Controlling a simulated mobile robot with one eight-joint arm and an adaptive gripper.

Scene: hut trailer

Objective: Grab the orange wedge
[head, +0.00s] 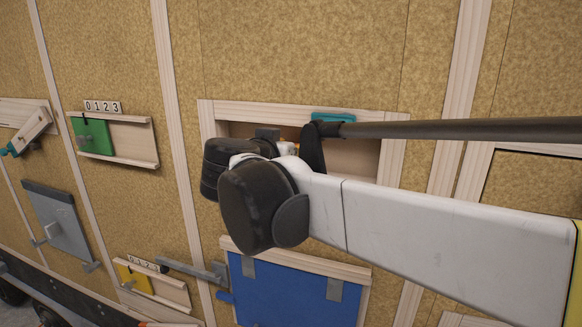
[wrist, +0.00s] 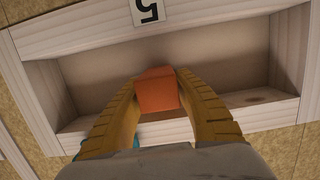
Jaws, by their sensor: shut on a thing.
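The orange wedge (wrist: 158,92) shows in the wrist view between the two yellow fingers of my gripper (wrist: 157,88). The fingers are shut on it, one on each side. The wedge is in front of a wooden wall recess (wrist: 220,62); I cannot tell whether it still touches the recess's ledge. In the head view my arm reaches across to the recess frame (head: 392,150). My own wrist hides most of the gripper there, and the wedge cannot be made out clearly.
A label with a 5 (wrist: 148,10) is on the recess frame. A teal piece (head: 333,117) is at the recess's top edge. A blue panel (head: 290,295) is below. A green slider panel (head: 92,136) and a grey panel (head: 58,220) are on the left wall.

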